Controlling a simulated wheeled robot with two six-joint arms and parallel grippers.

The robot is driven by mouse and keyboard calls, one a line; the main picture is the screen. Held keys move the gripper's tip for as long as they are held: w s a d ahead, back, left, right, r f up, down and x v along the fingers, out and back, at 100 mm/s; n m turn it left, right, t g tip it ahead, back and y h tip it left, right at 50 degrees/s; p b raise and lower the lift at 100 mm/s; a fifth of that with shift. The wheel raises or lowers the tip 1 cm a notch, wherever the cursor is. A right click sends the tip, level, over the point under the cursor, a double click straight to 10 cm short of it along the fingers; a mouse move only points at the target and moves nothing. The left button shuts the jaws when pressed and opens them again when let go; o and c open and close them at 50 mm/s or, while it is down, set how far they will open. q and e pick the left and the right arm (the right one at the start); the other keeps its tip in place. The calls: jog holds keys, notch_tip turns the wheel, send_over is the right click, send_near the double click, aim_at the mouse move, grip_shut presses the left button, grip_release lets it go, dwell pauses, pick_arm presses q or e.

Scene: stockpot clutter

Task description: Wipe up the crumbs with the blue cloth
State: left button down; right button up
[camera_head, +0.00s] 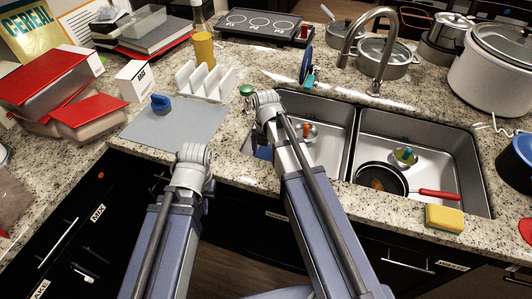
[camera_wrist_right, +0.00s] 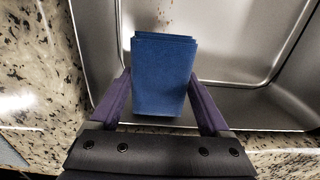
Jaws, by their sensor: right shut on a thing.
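The blue cloth (camera_wrist_right: 163,55) is a folded block between the two fingers of my right gripper (camera_wrist_right: 160,88), which is shut on it over the left sink basin. In the head view, only a bit of blue (camera_head: 262,152) shows beside my right wrist, whose jaws are mostly hidden. Small brown specks, likely the crumbs (camera_wrist_right: 168,14), lie on the steel just beyond the cloth. I cannot tell whether the cloth touches the basin. My left gripper (camera_head: 207,190) is near the counter's front edge, by the grey mat, its fingers mostly hidden behind its wrist.
The right basin (camera_head: 440,130) holds a black pan (camera_head: 380,180) with a red handle. A yellow sponge (camera_head: 443,218) sits on the front rim. The faucet (camera_head: 378,50) stands behind the divider. A white rack (camera_head: 205,82) and a grey mat (camera_head: 180,128) lie left of the sink.

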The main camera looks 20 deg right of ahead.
jog(key=shift+f+b, duration=3.85)
jog(key=shift+f, duration=0.45)
jog(key=shift+f+b, duration=0.75)
jog(key=shift+w+d+r, duration=0.1)
jog(key=shift+w+d, duration=0.4)
jog(key=shift+w, duration=0.25)
jog(key=shift+w+d+r, duration=0.1)
jog(key=shift+w+d, duration=0.35)
jog(key=shift+w, duration=0.3)
jog(key=shift+w+d+f, duration=0.1)
jog(key=shift+w+d, duration=0.4)
jog(key=shift+w, duration=0.2)
jog(key=shift+w+d+f, duration=0.1)
jog(key=shift+w+d, duration=0.4)
jog(key=shift+w, duration=0.2)
jog(key=shift+w, duration=0.15)
